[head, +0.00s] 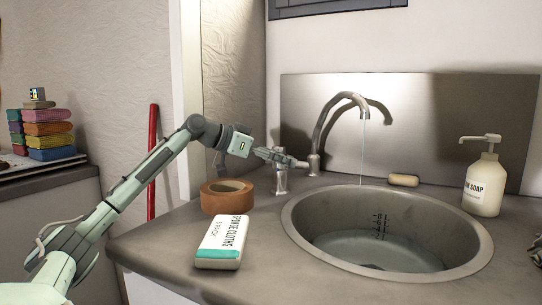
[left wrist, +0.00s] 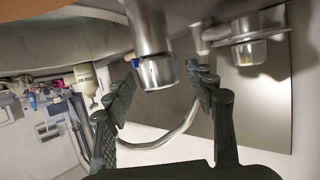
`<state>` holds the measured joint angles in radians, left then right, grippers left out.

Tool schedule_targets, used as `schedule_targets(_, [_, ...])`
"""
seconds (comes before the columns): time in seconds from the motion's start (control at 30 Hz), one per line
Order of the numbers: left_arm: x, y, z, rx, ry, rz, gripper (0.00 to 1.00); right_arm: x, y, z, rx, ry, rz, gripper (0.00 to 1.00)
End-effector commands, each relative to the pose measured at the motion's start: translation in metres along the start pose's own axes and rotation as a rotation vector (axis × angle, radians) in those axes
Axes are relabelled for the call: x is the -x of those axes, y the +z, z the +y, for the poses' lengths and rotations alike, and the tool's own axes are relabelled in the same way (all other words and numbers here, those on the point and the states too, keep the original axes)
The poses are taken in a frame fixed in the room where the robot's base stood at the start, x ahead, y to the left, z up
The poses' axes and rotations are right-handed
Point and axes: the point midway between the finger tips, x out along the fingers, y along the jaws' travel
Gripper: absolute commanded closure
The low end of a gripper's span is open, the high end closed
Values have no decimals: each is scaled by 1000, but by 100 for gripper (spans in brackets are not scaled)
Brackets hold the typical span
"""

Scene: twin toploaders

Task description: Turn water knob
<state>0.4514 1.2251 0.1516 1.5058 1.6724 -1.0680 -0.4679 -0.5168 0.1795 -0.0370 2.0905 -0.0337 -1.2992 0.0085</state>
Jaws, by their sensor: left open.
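The water knob (head: 280,181) is a short metal post on the counter, left of the curved faucet (head: 345,100). In the left wrist view the knob (left wrist: 154,66) is a metal cylinder with a small blue mark. My left gripper (head: 283,157) is at the top of the knob and hides part of it. In the left wrist view my left gripper (left wrist: 167,82) is open, with a finger on each side of the knob's end. Contact cannot be made out. A thin stream of water (head: 363,150) falls from the faucet. My right gripper is not in view.
The round metal sink (head: 300,235) holds some water. Brown tape (head: 226,204) and a sponge cloths pack (head: 222,243) lie below my left arm. A dark object is cut off at the right edge.

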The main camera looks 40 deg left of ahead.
Motion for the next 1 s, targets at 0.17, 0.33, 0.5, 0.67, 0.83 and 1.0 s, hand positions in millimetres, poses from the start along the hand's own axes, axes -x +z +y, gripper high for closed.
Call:
schedule_targets(0.17, [16,1,0,2,-1,-2,44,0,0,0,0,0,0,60])
schedule_targets(0.33, [45,1,0,1,1,-1,44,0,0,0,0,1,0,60])
schedule_targets(0.5, [79,0,0,1,1,2,44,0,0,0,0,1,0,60])
schedule_targets(0.67, [104,0,0,0,0,1,44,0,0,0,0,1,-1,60])
schedule_targets(0.83, [117,0,0,0,0,0,44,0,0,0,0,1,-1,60])
schedule_targets(1.0, [119,0,0,-1,0,-1,44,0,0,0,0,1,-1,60])
